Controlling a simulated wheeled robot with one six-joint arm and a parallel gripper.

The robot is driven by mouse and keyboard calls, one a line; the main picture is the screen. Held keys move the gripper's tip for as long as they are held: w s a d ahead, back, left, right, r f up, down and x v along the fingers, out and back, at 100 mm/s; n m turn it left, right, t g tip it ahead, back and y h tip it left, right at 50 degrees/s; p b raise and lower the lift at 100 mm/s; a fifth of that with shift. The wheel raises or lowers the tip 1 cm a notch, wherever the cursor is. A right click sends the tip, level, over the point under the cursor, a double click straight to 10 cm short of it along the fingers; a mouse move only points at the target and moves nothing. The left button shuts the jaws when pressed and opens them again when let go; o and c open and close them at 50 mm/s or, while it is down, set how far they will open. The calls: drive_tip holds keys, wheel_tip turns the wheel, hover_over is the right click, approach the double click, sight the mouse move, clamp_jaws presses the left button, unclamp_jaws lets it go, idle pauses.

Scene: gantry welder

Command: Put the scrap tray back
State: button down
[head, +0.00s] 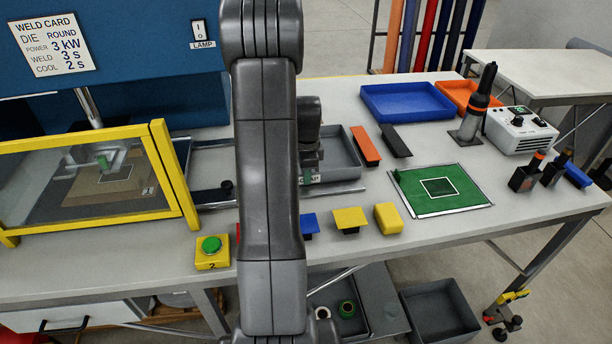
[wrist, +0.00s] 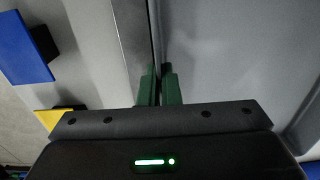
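The scrap tray (head: 345,150) is a grey open tray on the table, just right of the welder, partly hidden behind my arm. It looks empty where I can see in. My gripper (head: 308,178) points down at the tray's near wall, by a small label. In the wrist view the green fingertips (wrist: 159,86) stand close together, one on each side of the thin wall of the tray (wrist: 225,50). They appear shut on that wall. The welder's yellow-framed guard (head: 165,165) stands to the left, with metal rails (head: 345,189) running beside the tray.
A green button on a yellow box (head: 211,252) is at the front edge. Blue (head: 310,224) and yellow (head: 350,218) pieces lie in front of the tray. An orange bar (head: 366,146), a black bar (head: 395,140) and a green mat (head: 470,190) are to the right.

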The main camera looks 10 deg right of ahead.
drive_tip(key=shift+f, duration=0.5)
drive_tip(key=c, duration=1.6)
unclamp_jaws()
drive_tip(key=shift+c, duration=0.2)
